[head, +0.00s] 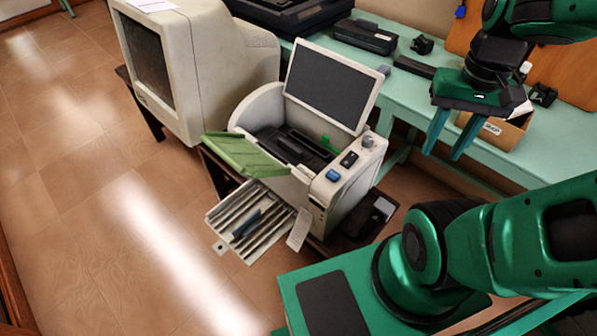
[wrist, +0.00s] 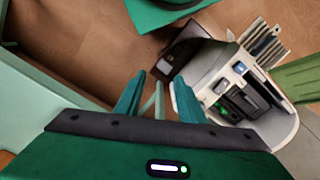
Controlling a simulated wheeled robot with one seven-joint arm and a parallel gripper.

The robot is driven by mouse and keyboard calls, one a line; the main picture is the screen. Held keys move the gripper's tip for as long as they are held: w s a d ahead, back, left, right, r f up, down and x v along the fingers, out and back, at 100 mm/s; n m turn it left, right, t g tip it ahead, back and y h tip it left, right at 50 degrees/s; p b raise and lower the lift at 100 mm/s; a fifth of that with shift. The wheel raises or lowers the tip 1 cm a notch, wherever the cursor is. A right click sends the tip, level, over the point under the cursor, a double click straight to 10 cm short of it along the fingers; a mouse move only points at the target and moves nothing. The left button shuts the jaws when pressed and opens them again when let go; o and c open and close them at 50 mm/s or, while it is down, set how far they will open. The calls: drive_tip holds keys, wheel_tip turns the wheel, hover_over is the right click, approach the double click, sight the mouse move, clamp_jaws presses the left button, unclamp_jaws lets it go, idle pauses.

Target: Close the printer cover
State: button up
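The white printer (head: 300,150) stands at the middle of the head view. Its cover (head: 330,85), a white frame with a dark panel, is raised upright at the back, so the dark inside shows. A green flap (head: 242,155) is folded out at its front left. A ribbed tray (head: 250,220) sticks out below. My gripper (head: 447,150) hangs to the right of the printer, above the green table, with its fingers apart and nothing between them. In the wrist view, the printer (wrist: 240,95) lies to the right of my gripper's fingers (wrist: 157,95), apart from them.
A bulky old monitor (head: 195,60) stands left of the printer. A long green table (head: 410,80) runs behind, holding dark devices and a cardboard box (head: 495,128). Open wooden floor (head: 110,200) lies at the left.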

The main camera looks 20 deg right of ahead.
clamp_jaws()
drive_tip(key=w+d+r+m, duration=0.1)
drive_tip(key=w+r, duration=0.3)
drive_tip(key=w, duration=0.5)
drive_tip(key=w+d+r+m, duration=0.2)
drive_tip(key=w+r, duration=0.2)
drive_tip(key=w, duration=0.5)
drive_tip(key=w+a+m, duration=0.2)
drive_tip(key=w+m, duration=0.1)
drive_tip(key=w, duration=1.8)
drive_tip(key=s+a+f, duration=0.1)
drive_tip(key=a+f, duration=0.3)
drive_tip(key=f, duration=0.4)
drive_tip(key=shift+s, duration=0.4)
